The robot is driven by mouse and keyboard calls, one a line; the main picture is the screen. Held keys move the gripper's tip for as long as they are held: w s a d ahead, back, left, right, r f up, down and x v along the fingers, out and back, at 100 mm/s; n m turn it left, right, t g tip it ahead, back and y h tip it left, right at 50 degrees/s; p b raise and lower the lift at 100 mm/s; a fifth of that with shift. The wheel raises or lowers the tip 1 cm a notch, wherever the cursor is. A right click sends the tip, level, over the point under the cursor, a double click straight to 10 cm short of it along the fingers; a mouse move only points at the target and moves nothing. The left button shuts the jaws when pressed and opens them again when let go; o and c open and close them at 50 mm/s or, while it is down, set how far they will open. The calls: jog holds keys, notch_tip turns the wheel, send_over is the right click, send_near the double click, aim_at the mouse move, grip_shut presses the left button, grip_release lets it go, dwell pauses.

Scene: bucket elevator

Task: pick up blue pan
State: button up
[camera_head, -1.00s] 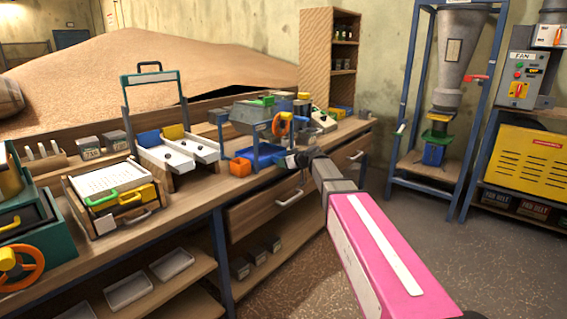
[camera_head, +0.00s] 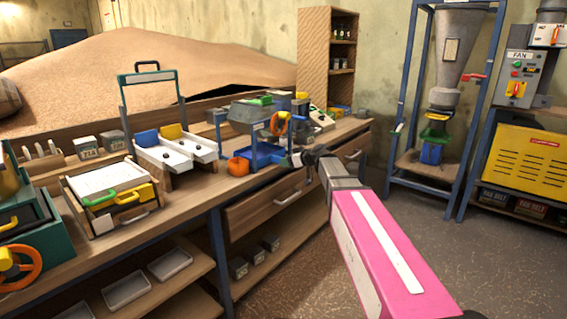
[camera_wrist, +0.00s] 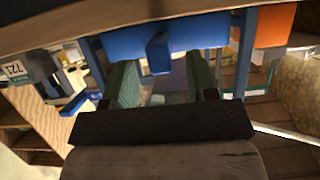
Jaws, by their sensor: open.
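The blue pan (camera_head: 262,154) sits low in the small blue-framed machine on the workbench. In the wrist view the blue pan (camera_wrist: 202,30) fills the top middle, and its stubby blue handle (camera_wrist: 157,54) sticks out toward me. My gripper (camera_wrist: 160,75) is open, with one green finger on each side of the handle. The fingers look close to the pan, but I cannot tell whether they touch it. In the head view my gripper (camera_head: 288,161) is at the machine's right side, small and dark, partly hidden by my wrist.
An orange bin (camera_head: 238,167) stands just left of the pan, and shows at upper right in the wrist view (camera_wrist: 274,25). The machine's blue posts are close around my fingers. White trays (camera_head: 165,155) are farther left. The bench drawer (camera_head: 280,200) is below.

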jog(key=v, duration=0.6)
jog(key=shift+s+d+r, duration=0.2)
jog(key=shift+s+d, duration=0.05)
